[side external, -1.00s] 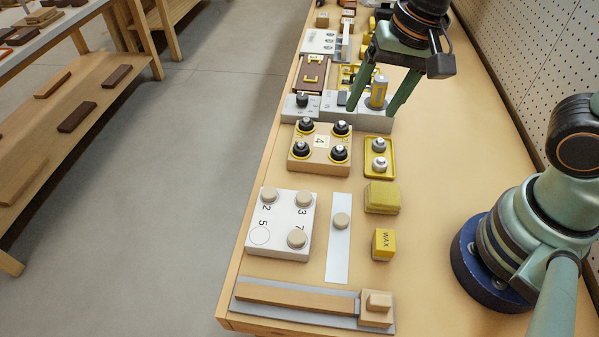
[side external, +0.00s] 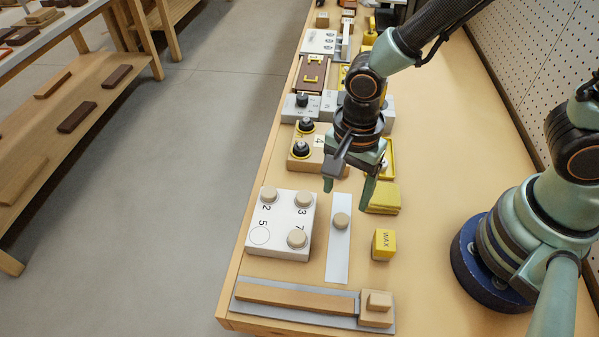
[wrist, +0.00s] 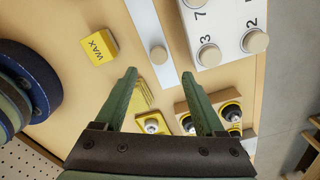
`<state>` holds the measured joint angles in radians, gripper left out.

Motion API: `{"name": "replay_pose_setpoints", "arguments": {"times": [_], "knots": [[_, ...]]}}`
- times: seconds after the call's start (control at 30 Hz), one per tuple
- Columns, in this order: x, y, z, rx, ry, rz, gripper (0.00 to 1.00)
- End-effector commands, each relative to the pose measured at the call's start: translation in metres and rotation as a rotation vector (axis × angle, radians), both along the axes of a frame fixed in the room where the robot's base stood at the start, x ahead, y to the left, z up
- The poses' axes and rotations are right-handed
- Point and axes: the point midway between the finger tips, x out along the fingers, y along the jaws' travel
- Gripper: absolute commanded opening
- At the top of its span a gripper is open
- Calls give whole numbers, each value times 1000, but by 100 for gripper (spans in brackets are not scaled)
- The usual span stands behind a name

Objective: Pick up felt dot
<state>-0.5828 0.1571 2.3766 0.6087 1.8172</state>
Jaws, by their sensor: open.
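A beige round felt dot (side external: 341,220) lies on a pale grey-white strip (side external: 338,262). It also shows in the wrist view (wrist: 158,55), ahead of my fingertips. Similar beige dots sit on the white numbered block (side external: 276,243) beside 2, 3 and 7; the circle by 5 is empty. My gripper (side external: 349,190) is open and empty, above the bench just behind the strip's far end. In the wrist view its two green fingers (wrist: 161,78) stand apart, with the strip and felt dot beyond them. The gripper is apart from the dot.
A yellow WAX block (side external: 384,244) and a yellow sponge-like block (side external: 385,197) stand right of the strip. A wooden block with black knobs (side external: 303,163) is behind the numbered block. A grey rail with a wooden bar (side external: 300,297) lies at the front. The bench's right side is largely clear.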

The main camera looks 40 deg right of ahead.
Motion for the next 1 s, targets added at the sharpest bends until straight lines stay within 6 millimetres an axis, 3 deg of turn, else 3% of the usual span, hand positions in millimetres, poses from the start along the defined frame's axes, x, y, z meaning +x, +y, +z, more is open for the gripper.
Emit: {"name": "replay_pose_setpoints", "arguments": {"times": [0.27,0.63,1.0], "knots": [[-1,0,-15,0,1,1,72],[-5,4,-56,-2,2,1,72],[-4,5,-63,0,-1,1,72]]}}
